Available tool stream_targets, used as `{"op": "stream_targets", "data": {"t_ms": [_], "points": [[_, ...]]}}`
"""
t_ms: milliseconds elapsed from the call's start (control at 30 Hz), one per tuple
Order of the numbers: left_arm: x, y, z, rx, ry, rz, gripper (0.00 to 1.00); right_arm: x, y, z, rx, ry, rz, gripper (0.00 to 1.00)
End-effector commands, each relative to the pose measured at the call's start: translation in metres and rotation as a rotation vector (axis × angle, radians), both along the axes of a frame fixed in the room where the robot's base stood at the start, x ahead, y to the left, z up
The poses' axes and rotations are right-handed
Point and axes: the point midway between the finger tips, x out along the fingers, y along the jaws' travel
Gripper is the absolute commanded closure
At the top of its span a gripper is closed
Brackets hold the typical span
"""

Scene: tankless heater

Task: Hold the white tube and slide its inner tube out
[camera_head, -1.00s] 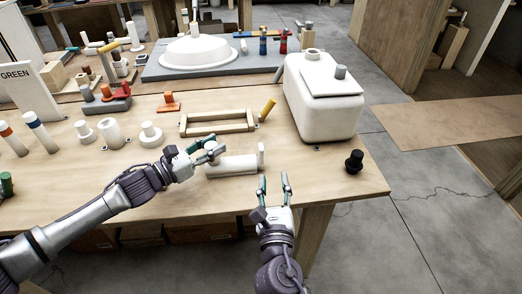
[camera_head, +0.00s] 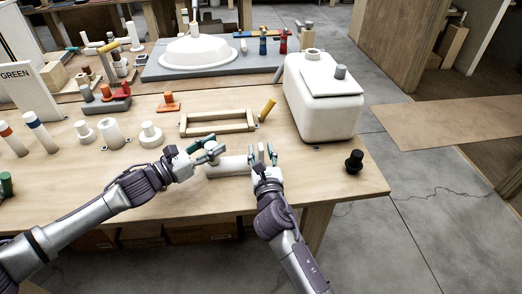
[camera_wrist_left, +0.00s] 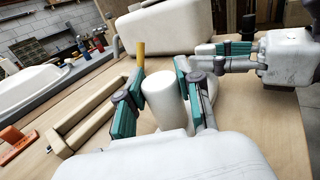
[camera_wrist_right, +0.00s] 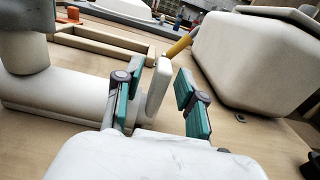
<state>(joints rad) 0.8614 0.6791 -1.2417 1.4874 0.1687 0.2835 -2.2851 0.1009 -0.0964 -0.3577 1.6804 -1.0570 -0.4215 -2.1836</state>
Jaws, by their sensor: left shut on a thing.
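The white tube (camera_head: 232,166) lies on its side near the table's front edge. An upright white cylindrical part (camera_wrist_left: 165,98) rises from its left end. My left gripper (camera_head: 211,148) is shut on this upright part, which also shows at the left of the right wrist view (camera_wrist_right: 24,50). At the tube's right end stands a flat white end piece (camera_wrist_right: 158,88). My right gripper (camera_wrist_right: 160,95) is open, with one finger on each side of this end piece. A gap shows between the end piece and the right finger. The inner tube's shaft is not clearly visible.
A large white tank (camera_head: 320,110) stands just right of and behind my right gripper. A wooden frame (camera_head: 218,123) and a yellow peg (camera_head: 267,109) lie behind the tube. A black knob (camera_head: 354,161) stands at the right. White fittings (camera_head: 111,134) stand to the left.

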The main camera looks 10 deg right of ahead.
Motion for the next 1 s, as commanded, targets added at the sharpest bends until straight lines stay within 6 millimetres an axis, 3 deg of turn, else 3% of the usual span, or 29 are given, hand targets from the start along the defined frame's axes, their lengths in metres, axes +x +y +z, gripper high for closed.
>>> {"op": "stream_targets", "data": {"t_ms": [367,633,1000], "points": [[0.0001,0.0007,-0.0032,0.004,0.004,0.003,1.00,0.0074,0.0001,-0.0002,0.001,0.000,0.000,0.60],[0.0002,0.0008,-0.0031,0.004,0.004,0.003,1.00,0.0071,0.0000,-0.0003,0.000,0.001,0.000,1.00],[0.0003,0.0009,-0.0030,0.004,0.004,0.003,1.00,0.0071,-0.0024,-0.0006,-0.001,0.000,-0.001,1.00]]}}
